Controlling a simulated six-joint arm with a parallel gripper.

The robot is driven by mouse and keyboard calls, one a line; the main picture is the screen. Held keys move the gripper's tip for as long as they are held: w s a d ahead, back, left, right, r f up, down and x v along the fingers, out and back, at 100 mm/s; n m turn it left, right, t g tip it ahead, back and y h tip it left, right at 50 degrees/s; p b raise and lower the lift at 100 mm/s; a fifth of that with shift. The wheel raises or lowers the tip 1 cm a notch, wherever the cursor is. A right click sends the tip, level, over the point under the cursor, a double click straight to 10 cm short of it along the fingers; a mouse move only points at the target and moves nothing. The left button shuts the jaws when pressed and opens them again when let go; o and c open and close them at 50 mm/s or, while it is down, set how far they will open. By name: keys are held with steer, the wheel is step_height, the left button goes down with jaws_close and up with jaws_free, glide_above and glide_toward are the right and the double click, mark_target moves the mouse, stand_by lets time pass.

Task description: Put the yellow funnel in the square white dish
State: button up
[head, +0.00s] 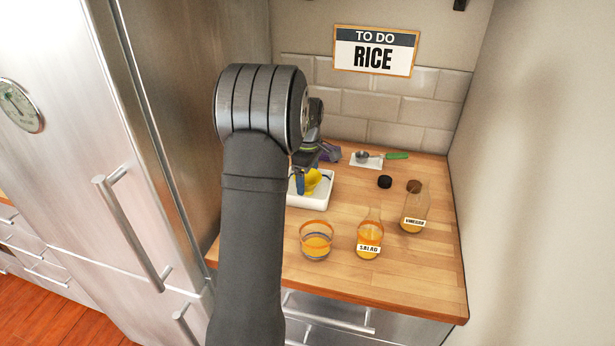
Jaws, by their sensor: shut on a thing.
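The yellow funnel (313,181) shows at the front of my gripper (306,184), which is shut on it. The funnel is over or inside the square white dish (318,201); I cannot tell whether it touches the dish. The dish stands on the left part of the wooden counter. My arm hides the dish's left side and much of my gripper.
A glass bowl (316,241), a bottle labelled SALAD (369,238) and a VINEGAR bottle (415,207) stand to the right and front. A black cap (384,182) lies behind them. A small white tray (366,161) with a green-handled scoop is farther back. Bare counter (425,275) lies at the front right.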

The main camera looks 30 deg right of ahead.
steer(key=o, duration=0.8)
steer(key=shift+f, duration=0.1)
step_height(320, 180, up, 12)
steer(key=shift+r, duration=0.15)
step_height(320, 180, down, 12)
steer(key=shift+f, duration=0.15)
step_height(320, 180, up, 2)
steer(key=shift+r, duration=1.05)
